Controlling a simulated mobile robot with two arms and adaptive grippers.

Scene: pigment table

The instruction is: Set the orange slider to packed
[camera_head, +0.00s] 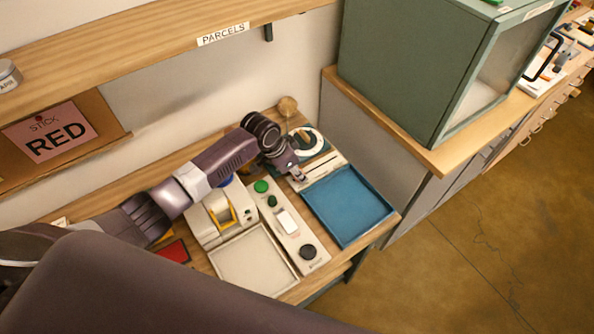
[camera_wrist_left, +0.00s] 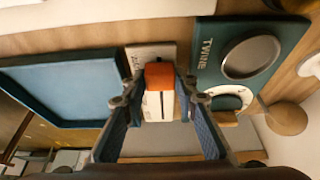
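The orange slider (camera_wrist_left: 159,76) shows in the left wrist view on a pale slotted panel (camera_wrist_left: 150,52) with small lettering, too blurred to read. In the head view the pale panel (camera_head: 322,168) lies behind the blue tray, and I cannot make out the orange part there. My left gripper (camera_head: 298,176) is low over the panel's left end. In the left wrist view its two fingers (camera_wrist_left: 160,92) stand apart on either side of the slider. I see no clear contact with it. My right gripper is not in view.
A blue tray (camera_head: 345,203) lies beside the panel. A teal board marked TWINE (camera_wrist_left: 202,62) with a ring is on the other side. A control strip (camera_head: 288,222), a tape dispenser (camera_head: 222,212) and a beige tray (camera_head: 252,262) stand nearer. A green cabinet (camera_head: 420,60) stands right.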

